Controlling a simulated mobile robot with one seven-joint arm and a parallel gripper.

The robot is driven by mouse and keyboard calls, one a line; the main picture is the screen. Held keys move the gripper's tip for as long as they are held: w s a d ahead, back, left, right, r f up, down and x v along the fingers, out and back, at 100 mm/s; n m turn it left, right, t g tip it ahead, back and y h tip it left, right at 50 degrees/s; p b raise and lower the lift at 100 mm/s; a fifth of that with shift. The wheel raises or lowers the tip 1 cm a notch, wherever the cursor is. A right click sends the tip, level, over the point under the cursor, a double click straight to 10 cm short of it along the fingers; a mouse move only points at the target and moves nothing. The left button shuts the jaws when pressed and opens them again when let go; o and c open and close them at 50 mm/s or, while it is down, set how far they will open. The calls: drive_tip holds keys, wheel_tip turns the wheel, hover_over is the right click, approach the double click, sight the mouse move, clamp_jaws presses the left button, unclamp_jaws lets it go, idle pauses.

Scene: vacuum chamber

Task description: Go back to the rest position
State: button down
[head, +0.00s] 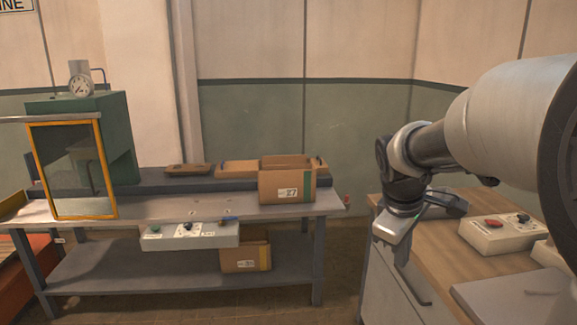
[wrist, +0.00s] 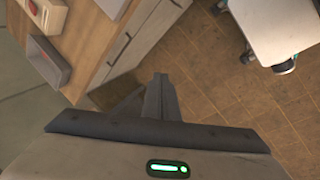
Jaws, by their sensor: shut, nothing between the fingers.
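My gripper (head: 402,258) hangs at the end of my arm at the right of the head view, pointing down near the front left edge of the wooden-topped cabinet. In the wrist view my gripper (wrist: 158,88) shows its fingers together, with nothing between them, above the brown tiled floor. The vacuum chamber (head: 85,140) is a green box with an orange-framed glass door at the left of the workbench. The door panel (head: 73,170) faces the front. My gripper is well apart from the chamber.
The workbench (head: 180,208) carries a cardboard box (head: 287,182) marked 27, and another box (head: 245,255) sits on its lower shelf. A control box (head: 190,236) hangs at its front edge. The cabinet (head: 445,245) at right bears a control box (head: 500,232) with a red button. Floor shows between bench and cabinet.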

drive_tip(key=s+a+r+m+t+y, duration=0.1)
drive_tip(key=s+a+m, duration=0.35)
drive_tip(key=s, duration=0.55)
drive_tip(key=s+a+r+m+t+y, duration=0.15)
drive_tip(key=s+a+m, duration=0.3)
drive_tip(key=s, duration=0.55)
wheel_tip(320, 180, up, 14)
drive_tip(key=p, duration=1.4)
drive_tip(key=shift+w+f+n, duration=0.25)
drive_tip(key=shift+w+n, duration=0.05)
drive_tip(key=shift+w, duration=0.1)
